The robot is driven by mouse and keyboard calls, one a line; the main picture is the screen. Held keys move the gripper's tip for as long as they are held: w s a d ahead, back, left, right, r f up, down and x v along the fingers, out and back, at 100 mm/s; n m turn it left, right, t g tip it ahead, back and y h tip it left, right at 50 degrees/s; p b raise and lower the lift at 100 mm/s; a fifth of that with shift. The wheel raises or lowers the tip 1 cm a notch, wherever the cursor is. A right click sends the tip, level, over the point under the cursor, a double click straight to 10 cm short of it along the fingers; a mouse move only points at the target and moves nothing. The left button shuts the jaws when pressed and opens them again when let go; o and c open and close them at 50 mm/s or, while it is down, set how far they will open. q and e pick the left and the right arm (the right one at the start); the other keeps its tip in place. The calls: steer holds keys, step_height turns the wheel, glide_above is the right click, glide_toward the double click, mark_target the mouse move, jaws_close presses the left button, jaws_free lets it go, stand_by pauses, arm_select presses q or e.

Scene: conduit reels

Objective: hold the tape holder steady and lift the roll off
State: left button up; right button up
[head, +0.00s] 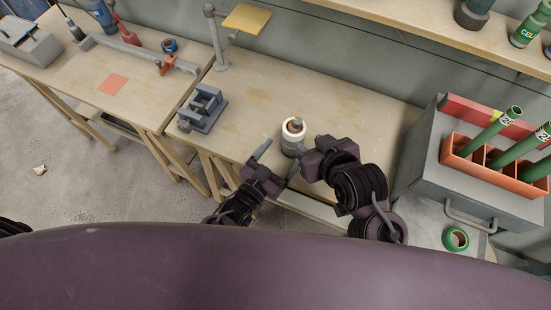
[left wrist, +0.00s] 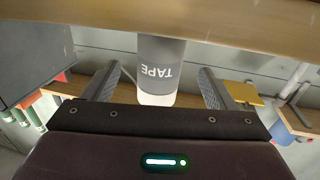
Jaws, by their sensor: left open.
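The tape holder (head: 291,148) is a grey cylinder standing on the workbench, with a white roll (head: 290,135) around its top. In the left wrist view the picture is inverted: the holder (left wrist: 160,62) reads "TAPE" and the white roll (left wrist: 157,98) is at its lower end. My left gripper (head: 281,154) is open, its fingers pointing at the holder. In the left wrist view the holder is between the two fingers with gaps on both sides. My right gripper (head: 312,150) is just right of the holder; its fingers are not clear.
A grey block fixture (head: 202,108) stands left on the workbench (head: 255,90). A post with a yellow plate (head: 247,18) is behind it. At right is a grey box (head: 425,165) with an orange rack (head: 470,160) of green tubes. A green tape roll (head: 455,239) lies in front.

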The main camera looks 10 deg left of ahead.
mark_target(287, 148)
arm_select(q)
steer(key=x, duration=0.6)
